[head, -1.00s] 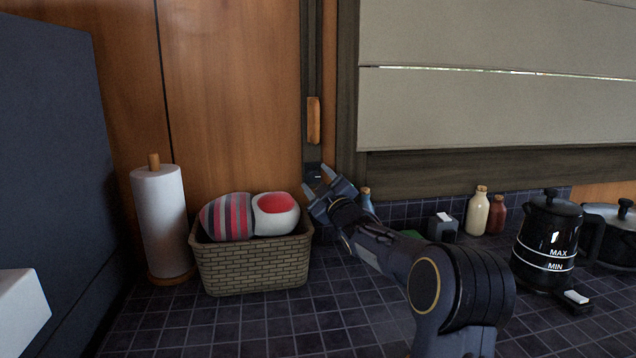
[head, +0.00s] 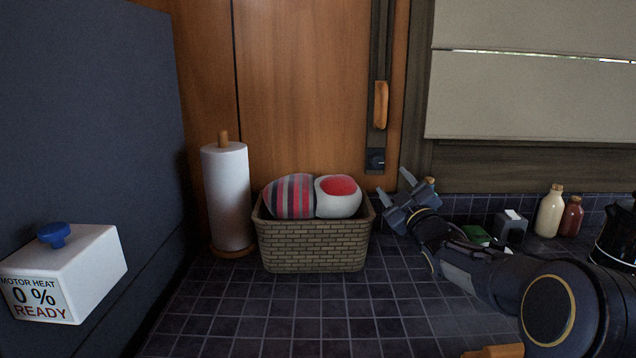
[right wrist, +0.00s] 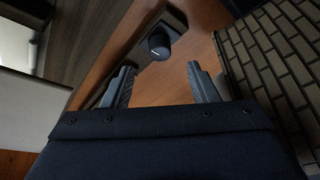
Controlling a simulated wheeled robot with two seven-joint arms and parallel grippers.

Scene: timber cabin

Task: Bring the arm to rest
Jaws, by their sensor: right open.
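My right arm reaches in from the lower right in the head view. Its gripper (head: 394,196) is open and empty, held just right of the wicker basket (head: 312,246) and below a wooden handle (head: 380,105) on the back wall. In the right wrist view the two fingers (right wrist: 158,85) stand apart with nothing between them. Beyond them is a dark round knob (right wrist: 159,46) on a dark strip. The basket's woven side (right wrist: 285,50) shows at the right of that view. My left gripper is not in view.
The basket holds a striped cushion (head: 290,196) and a red-and-white one (head: 338,196). A paper towel roll (head: 228,198) stands left of it. A white box with a blue knob (head: 66,270) is at far left. Bottles (head: 550,212) stand at the right.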

